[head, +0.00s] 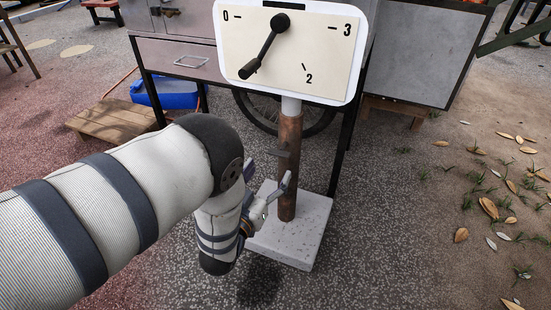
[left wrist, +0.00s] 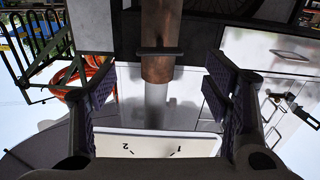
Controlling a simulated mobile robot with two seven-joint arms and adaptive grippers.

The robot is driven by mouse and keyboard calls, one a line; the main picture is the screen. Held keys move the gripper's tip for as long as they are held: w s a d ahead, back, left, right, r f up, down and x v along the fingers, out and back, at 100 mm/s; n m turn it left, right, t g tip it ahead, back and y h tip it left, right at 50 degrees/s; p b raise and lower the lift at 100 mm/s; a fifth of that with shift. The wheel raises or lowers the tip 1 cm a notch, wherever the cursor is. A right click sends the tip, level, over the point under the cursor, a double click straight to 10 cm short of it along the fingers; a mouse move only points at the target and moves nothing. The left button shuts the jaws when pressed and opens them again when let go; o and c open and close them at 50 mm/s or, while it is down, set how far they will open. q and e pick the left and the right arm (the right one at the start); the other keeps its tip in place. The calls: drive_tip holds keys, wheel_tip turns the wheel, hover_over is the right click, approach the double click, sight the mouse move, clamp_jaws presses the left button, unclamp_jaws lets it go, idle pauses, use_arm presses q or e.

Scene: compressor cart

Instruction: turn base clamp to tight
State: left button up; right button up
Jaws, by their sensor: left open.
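The dial board (head: 325,65) is a cream panel marked 0, 2 and 3, on a brown post (head: 290,185) standing on a pale square base (head: 300,245). Its black lever (head: 265,50) points down and left. My left gripper (head: 268,180) is open and empty, just left of the post below the bar. In the left wrist view its fingers stand apart on either side of the post. My right gripper is not in view.
A cart with a drawer (head: 180,57) and a wheel (head: 270,110) stands behind the post. A blue container (head: 165,93) and a wooden step (head: 118,122) lie to the left. Ground right of the base is open, with scattered leaves (head: 488,207).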

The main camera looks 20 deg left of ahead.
sight(278, 156)
use_arm(q)
drive_tip(key=w+b, duration=0.1)
drive_tip(key=w, duration=0.2)
drive_tip(key=w+b, duration=0.1)
drive_tip(key=w, duration=0.2)
drive_tip(key=shift+w+d+f, duration=0.15)
drive_tip(key=shift+w+f, duration=0.05)
drive_tip(key=shift+w, duration=0.2)
drive_tip(key=shift+w+r, duration=0.15)
drive_tip(key=shift+w, duration=0.1)
drive_tip(key=shift+c, duration=0.2)
